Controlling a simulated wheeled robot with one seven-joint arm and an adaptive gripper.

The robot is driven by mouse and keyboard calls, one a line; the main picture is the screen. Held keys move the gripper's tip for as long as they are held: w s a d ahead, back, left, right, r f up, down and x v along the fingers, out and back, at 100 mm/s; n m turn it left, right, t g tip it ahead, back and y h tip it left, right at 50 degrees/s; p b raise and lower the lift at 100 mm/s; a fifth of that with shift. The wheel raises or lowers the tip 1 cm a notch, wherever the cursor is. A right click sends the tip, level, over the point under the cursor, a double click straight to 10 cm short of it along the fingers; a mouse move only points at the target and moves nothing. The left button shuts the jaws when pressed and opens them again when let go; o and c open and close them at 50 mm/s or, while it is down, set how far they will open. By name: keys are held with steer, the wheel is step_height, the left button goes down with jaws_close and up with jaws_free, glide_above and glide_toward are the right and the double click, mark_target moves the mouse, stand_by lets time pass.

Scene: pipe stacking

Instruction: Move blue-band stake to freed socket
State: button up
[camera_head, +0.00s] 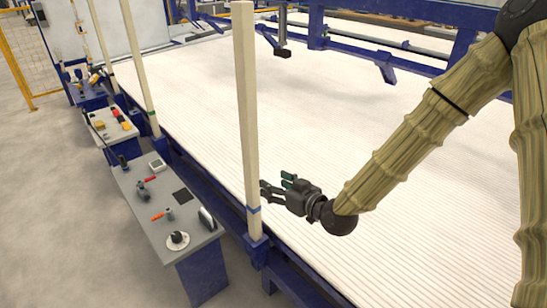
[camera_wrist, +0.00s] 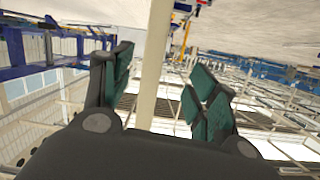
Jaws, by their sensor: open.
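The blue-band stake (camera_head: 246,110) is a tall cream post standing upright, with a blue band (camera_head: 253,209) low on it. Its foot is in a blue socket (camera_head: 257,248) on the near edge of the table frame. My gripper (camera_head: 270,191) is at the stake's right side, just above the band's height, with its fingers pointing at the stake. In the wrist view the stake (camera_wrist: 156,60) shows between the open, teal-padded fingers, with gaps on both sides. I cannot tell how deep it lies between them. I cannot make out an empty socket.
A green-band stake (camera_head: 137,60) stands farther along the same edge, with more stakes beyond. A grey bench (camera_head: 185,215) with tools stands left of the blue-band stake. The wide ribbed white bed (camera_head: 400,195) lies under my arm. A blue frame (camera_head: 385,72) crosses behind.

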mark_target(253, 110)
steer(key=w+a+r+n+t+y, duration=0.1)
steer(key=w+r+n+t+y, duration=0.15)
steer(key=r, duration=0.75)
steer(key=shift+m+h, duration=0.35)
steer(key=shift+m, duration=0.1)
steer(key=x, duration=0.7)
steer(key=p+x, duration=0.1)
steer(key=x, duration=0.3)
steer(key=shift+w+d+f, duration=0.1)
steer(key=shift+w+f, duration=0.1)
steer(key=shift+f, duration=0.2)
steer(key=shift+c, duration=0.4)
jaws_close()
steer(key=shift+r, duration=0.15)
steer(key=shift+r+p, duration=2.1)
steer(key=shift+r, duration=2.4)
